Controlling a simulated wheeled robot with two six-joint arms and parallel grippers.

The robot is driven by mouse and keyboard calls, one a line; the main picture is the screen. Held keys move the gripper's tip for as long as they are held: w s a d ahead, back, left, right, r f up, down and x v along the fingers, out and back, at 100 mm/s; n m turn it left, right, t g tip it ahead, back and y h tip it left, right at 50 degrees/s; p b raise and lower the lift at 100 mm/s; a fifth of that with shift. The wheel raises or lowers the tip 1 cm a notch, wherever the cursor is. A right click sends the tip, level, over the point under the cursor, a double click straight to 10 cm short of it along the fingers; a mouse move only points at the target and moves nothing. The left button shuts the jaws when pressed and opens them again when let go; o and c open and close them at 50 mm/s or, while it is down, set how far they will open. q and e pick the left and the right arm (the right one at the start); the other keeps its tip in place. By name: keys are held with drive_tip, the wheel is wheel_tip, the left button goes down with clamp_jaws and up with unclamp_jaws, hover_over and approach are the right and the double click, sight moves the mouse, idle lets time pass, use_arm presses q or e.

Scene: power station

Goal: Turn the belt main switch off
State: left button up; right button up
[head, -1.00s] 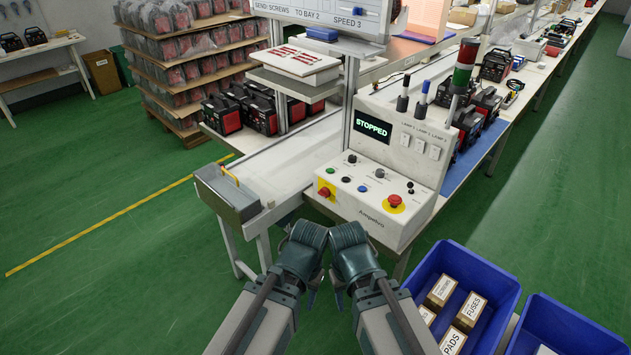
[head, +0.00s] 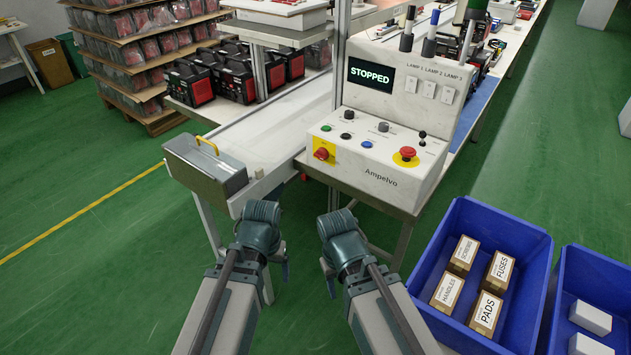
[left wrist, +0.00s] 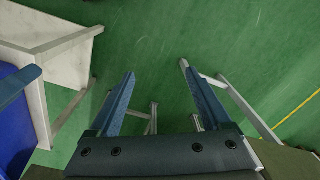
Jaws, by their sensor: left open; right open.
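The control box (head: 385,140) stands on the table end ahead of me, with a display (head: 371,75) reading STOPPED. At its left front is a red rotary switch on a yellow plate (head: 323,153); its exact handle angle is too small to tell. A red mushroom button (head: 406,154) on a yellow disc sits at its right. Green, black and blue buttons lie between and behind them. My left gripper (head: 283,272) is below and left of the box, apart from it. Its open, empty jaws show over the floor in the left wrist view (left wrist: 160,85). My right gripper (head: 327,279) is open below the box front.
A conveyor (head: 265,130) runs left of the box, with a grey metal case (head: 205,173) with a yellow handle at its end. A blue bin (head: 490,235) with labelled boxes and a second blue bin (head: 595,300) stand at right. Green floor is free at left.

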use_arm(q)
drive_tip(key=w+a+f+t+h+b, duration=0.15)
drive_tip(key=w+f+b, duration=0.25)
drive_tip(key=f+b, duration=0.5)
drive_tip(key=m+t+h+b, duration=0.1)
drive_tip(key=m+t+h, duration=0.3)
drive_tip(key=t+h, duration=0.75)
approach(318, 157)
drive_tip(key=shift+y, duration=0.5)
drive_tip(key=x, duration=0.9)
drive_tip(key=shift+s+d+r, duration=0.1)
drive_tip(key=shift+d+r, duration=0.05)
drive_tip(key=shift+r, duration=0.2)
use_arm(e)
wheel_tip(318, 157, down, 13)
drive_tip(key=shift+r, duration=0.15)
use_arm(q)
clamp_jaws()
